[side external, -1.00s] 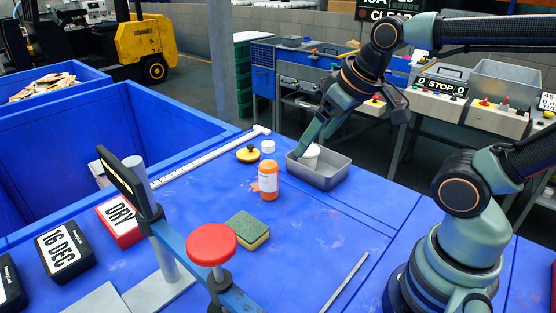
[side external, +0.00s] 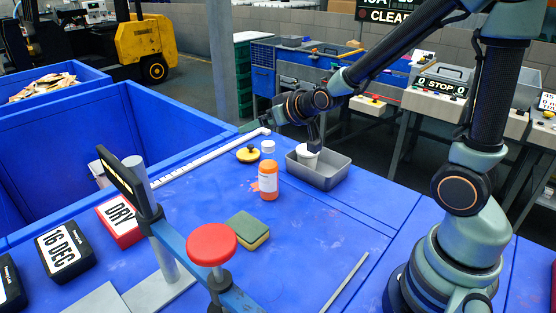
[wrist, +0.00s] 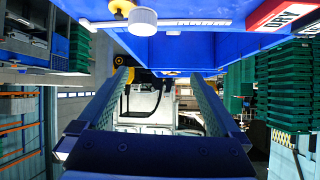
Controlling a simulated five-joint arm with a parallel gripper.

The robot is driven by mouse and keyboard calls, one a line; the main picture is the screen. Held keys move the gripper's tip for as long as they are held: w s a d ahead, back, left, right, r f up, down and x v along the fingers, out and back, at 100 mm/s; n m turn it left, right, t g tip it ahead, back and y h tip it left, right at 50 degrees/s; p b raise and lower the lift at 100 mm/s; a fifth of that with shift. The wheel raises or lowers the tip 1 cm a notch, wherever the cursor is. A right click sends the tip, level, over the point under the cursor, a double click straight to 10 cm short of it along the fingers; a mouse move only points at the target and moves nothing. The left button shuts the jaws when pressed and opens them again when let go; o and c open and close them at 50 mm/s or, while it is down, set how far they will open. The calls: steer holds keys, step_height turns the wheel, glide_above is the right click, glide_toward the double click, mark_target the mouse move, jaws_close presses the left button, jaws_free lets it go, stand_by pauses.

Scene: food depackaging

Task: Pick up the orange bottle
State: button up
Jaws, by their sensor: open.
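My gripper (side external: 249,127) is beyond the bottle, above the table's far edge, pointing left. In the wrist view my gripper (wrist: 160,77) has its fingers wide apart with nothing between them. The bottle cannot be made out in the wrist view.
A grey metal tray (side external: 338,178) with a white cup (side external: 307,160) is right of the bottle. A yellow round lid (side external: 248,154) and a sponge (side external: 247,230) lie nearby. A red-topped post (side external: 212,245) stands in front. A blue bin (side external: 100,140) is left.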

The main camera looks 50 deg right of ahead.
mark_target(275, 168)
steer(key=shift+m+t+h, duration=0.3)
steer(key=shift+t, duration=0.5)
steer(key=w+f, duration=0.1)
steer(key=w+d+f, duration=0.1)
steer(key=f, duration=0.1)
steer(key=shift+w+d+f, duration=0.15)
steer(key=shift+w, duration=0.05)
steer(key=f, duration=0.2)
steer(key=f+t, duration=0.1)
steer(key=shift+d+f+m, duration=0.2)
steer(key=shift+d+m, duration=0.1)
steer(key=shift+m, duration=0.1)
steer(key=shift+m+t+h, duration=0.3)
steer(key=shift+m+t, duration=0.6)
steer(key=s+f, duration=0.2)
steer(key=f, duration=0.1)
steer(key=s+f, duration=0.3)
steer(key=shift+s, duration=0.1)
steer(key=shift+s+f, duration=0.3)
steer(key=shift+s, duration=0.25)
steer(key=shift+t, duration=0.3)
steer(key=shift+w+d+f, duration=0.15)
steer(key=shift+w, duration=1.05)
steer(key=shift+w+d+f, duration=0.15)
steer(key=shift+w+d, duration=0.05)
steer(key=shift+w, duration=1)
steer(key=shift+w+d+f, duration=0.15)
steer(key=shift+w, duration=1.05)
steer(key=shift+c, duration=0.3)
jaws_close()
